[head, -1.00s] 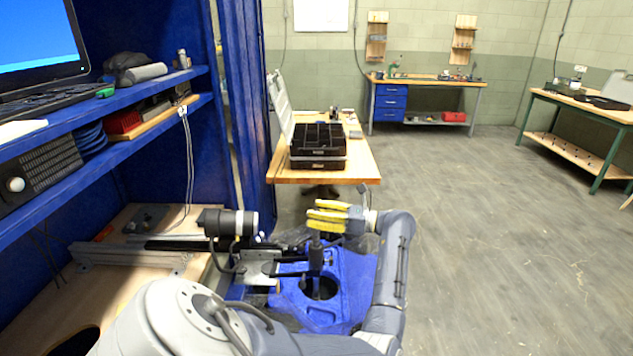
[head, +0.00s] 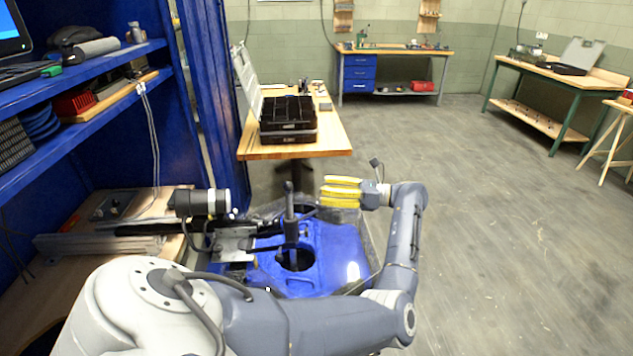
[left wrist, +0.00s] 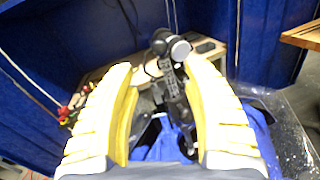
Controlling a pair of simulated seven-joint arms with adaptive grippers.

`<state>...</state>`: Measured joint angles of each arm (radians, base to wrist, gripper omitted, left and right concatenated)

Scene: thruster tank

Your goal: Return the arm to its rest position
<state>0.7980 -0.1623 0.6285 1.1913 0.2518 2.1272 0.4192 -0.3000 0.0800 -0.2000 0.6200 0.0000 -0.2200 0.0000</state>
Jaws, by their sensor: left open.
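My left gripper (head: 324,191) has yellow ribbed fingers and is open and empty in the head view. Its fingers point left, just to the right of an upright dark post (head: 290,218), with a visible gap between them. The post stands over a round hole in a blue tank piece (head: 335,258). In the left wrist view the two yellow fingers of my left gripper (left wrist: 160,66) are spread apart. Beyond and between them are dark equipment and a pale-faced cylinder (left wrist: 180,50). My left arm bends up from the bottom of the head view. My right gripper does not show.
A black cylinder with a white band (head: 200,203) on a metal mount is left of the post. A blue shelf unit (head: 110,70) fills the left. A wooden table (head: 335,140) with a black organizer box (head: 288,120) stands behind. Open floor (head: 500,220) lies to the right.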

